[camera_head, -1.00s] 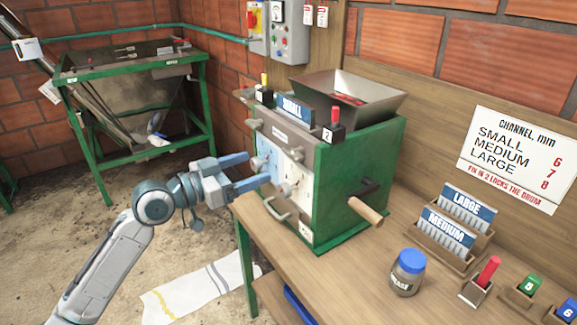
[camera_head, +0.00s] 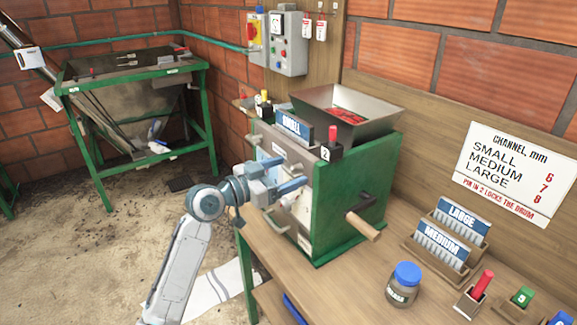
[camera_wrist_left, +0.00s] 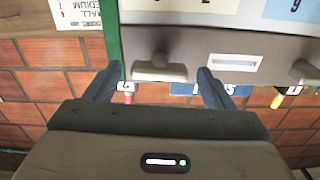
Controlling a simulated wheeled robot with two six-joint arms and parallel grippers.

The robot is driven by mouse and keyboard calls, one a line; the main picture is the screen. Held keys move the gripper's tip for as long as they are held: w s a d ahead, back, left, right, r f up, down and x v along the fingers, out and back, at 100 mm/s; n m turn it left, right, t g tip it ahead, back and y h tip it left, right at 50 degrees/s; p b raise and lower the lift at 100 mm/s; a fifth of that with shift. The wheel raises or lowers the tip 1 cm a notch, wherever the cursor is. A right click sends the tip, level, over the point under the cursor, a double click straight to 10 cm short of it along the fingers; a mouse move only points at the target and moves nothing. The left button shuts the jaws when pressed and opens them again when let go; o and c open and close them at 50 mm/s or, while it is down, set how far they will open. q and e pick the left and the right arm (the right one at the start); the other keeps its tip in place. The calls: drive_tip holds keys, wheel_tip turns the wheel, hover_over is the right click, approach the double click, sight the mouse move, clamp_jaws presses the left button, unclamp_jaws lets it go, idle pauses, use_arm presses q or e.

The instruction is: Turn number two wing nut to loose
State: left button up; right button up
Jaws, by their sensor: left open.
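The green pulper (camera_head: 345,190) stands on the wooden bench, its pale front plate facing my left arm. My left gripper (camera_head: 284,174) is open, close to the upper part of this front. In the left wrist view, a grey wing nut (camera_wrist_left: 160,68) sits between the two spread fingers (camera_wrist_left: 159,80), apart from both. It is on the side of the red pin in the block marked 2 (camera_head: 331,152). Its handle lies roughly level in that picture. A second wing nut (camera_wrist_left: 304,70) shows at the right edge. The head view mostly hides the nuts behind the gripper. My right gripper is out of view.
A crank with a wooden handle (camera_head: 363,227) sticks out of the pulper's right side. A hopper (camera_head: 347,105) sits on top. A blue-lidded jar (camera_head: 404,285) and plate racks (camera_head: 447,232) stand on the bench at right.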

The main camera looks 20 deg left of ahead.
use_arm(q)
drive_tip(key=shift+w+d, duration=0.35)
drive_tip(key=shift+w, duration=0.1)
drive_tip(key=c, duration=1)
drive_tip(key=shift+n, duration=0.3)
drive_tip(key=o, duration=1)
